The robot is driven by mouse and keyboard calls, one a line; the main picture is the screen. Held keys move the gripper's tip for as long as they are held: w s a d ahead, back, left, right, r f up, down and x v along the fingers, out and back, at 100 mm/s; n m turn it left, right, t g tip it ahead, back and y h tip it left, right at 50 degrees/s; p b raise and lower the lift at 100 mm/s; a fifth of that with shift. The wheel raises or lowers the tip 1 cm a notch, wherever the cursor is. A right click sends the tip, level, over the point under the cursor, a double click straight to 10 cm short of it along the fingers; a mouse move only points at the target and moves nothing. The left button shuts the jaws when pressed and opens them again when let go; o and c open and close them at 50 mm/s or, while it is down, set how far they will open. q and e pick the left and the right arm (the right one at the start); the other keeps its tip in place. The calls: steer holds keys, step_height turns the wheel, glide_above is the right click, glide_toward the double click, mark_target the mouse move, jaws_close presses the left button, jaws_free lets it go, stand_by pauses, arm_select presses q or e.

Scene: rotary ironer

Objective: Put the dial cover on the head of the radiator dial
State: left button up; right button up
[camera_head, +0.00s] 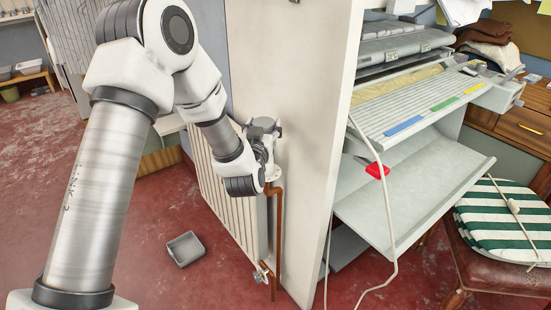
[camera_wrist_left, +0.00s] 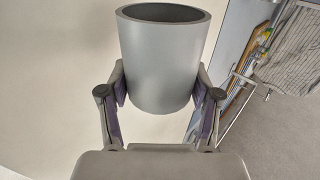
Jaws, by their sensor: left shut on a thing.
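My left gripper (camera_head: 263,134) is beside the pale panel, above the right end of the white radiator (camera_head: 226,190). It is shut on a grey, hollow cylinder, the dial cover (camera_wrist_left: 160,62); the left wrist view shows it between the two fingers, its open end turned away from the palm. In the head view the cover is small and hard to tell from the fingers. A small metal valve (camera_head: 262,273) sits low on the copper pipe (camera_head: 276,235). The pipe's upper end and any dial head there are partly hidden by my left wrist. My right gripper is not in view.
A tall pale panel (camera_head: 300,100) stands right of the radiator. The ironer (camera_head: 420,105) with a hanging white cable is beyond it. A grey tray (camera_head: 185,249) lies on the red floor. A chair with striped cloth (camera_head: 500,220) is at right.

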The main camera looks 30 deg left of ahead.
arm_select(q)
steer(key=f, duration=0.4)
steer(key=f+b, duration=0.1)
steer(key=f, duration=0.3)
steer(key=shift+w+d, duration=0.15)
steer(key=shift+d, duration=0.05)
steer(key=shift+w+f, duration=0.1)
steer(key=shift+f, duration=0.25)
steer(key=shift+f+b, duration=0.15)
steer(key=shift+b, duration=0.2)
steer(key=shift+f, duration=0.15)
steer(key=o, duration=0.9)
steer(key=shift+r, duration=0.2)
